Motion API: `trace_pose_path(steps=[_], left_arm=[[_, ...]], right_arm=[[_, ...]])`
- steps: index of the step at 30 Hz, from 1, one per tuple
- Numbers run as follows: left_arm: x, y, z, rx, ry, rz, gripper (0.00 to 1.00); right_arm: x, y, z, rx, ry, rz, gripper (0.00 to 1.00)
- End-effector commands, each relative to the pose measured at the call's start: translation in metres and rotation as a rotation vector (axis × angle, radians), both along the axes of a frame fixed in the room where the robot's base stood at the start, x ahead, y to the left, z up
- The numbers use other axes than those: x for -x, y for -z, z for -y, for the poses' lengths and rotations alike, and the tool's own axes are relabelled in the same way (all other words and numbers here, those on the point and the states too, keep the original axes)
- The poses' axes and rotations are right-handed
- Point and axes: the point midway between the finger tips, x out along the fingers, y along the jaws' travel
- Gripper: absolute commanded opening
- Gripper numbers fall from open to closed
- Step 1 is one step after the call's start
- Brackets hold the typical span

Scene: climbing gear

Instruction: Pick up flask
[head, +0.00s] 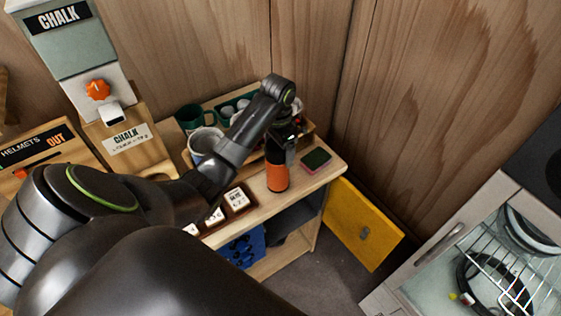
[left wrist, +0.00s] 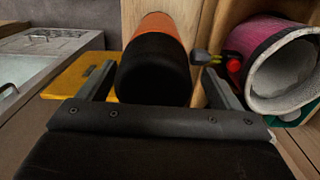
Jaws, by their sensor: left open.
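The flask (head: 278,176) stands upright near the front edge of the wooden shelf top, with an orange body and a dark upper part. My left gripper (head: 287,138) is at its upper part, and the arm hides some of it. In the left wrist view the flask (left wrist: 155,72) shows its black end towards the camera and its orange body beyond. The two fingers of the left gripper (left wrist: 158,78) are spread on either side of it, with a gap visible at least on the right. My right gripper is not in view.
A green and pink sponge (head: 316,160) lies right of the flask. A dark green mug (head: 189,117) stands behind, left. A pink bag with a pale fluffy lining (left wrist: 277,65) is close right in the wrist view. A yellow panel (head: 362,225) and glass-topped unit (head: 470,255) are at right.

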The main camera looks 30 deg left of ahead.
Motion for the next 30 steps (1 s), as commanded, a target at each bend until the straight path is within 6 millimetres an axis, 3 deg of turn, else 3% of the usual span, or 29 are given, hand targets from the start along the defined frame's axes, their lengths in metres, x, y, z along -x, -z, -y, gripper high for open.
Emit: trace_pose_path(steps=[3,7,14,24,30], left_arm=[[0.001,0.001,0.001,0.000,0.000,0.001,0.86],[0.001,0.001,0.000,0.000,0.000,0.001,0.84],[0.001,0.001,0.000,0.000,0.000,0.001,0.54],[0.001,0.001,0.000,0.000,0.000,0.000,0.10],[0.000,0.001,0.000,0.000,0.000,0.001,0.09]], right_arm=[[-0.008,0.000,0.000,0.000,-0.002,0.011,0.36],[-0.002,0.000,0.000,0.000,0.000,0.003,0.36],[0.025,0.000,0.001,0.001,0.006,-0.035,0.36],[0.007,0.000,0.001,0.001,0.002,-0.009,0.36],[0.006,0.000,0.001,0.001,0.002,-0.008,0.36]])
